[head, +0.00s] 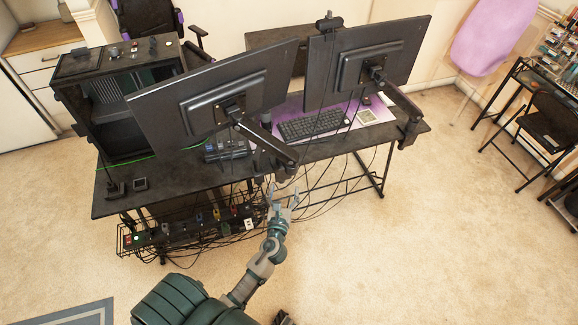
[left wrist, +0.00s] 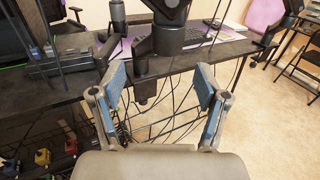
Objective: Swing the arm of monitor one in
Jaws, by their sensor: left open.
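Two black monitors stand on the desk with their backs to me: a left monitor (head: 180,112) and a right monitor (head: 338,75). No label shows which is monitor one. The left monitor's arm (head: 262,135) runs from its back to a clamp at the near desk edge. The right monitor's arm (head: 398,98) goes down to the desk's right end. My left gripper (head: 283,197) is open and empty, just below and in front of the left monitor's arm base. In the left wrist view, that arm's post (left wrist: 168,38) rises beyond the open fingers (left wrist: 160,92). My right gripper is not visible.
The dark desk (head: 165,183) carries a PC case (head: 112,140) at left and a keyboard (head: 310,126). Loose cables (head: 318,195) hang below its near edge, by a wire tray (head: 185,232) with plugs. Carpet in front is clear.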

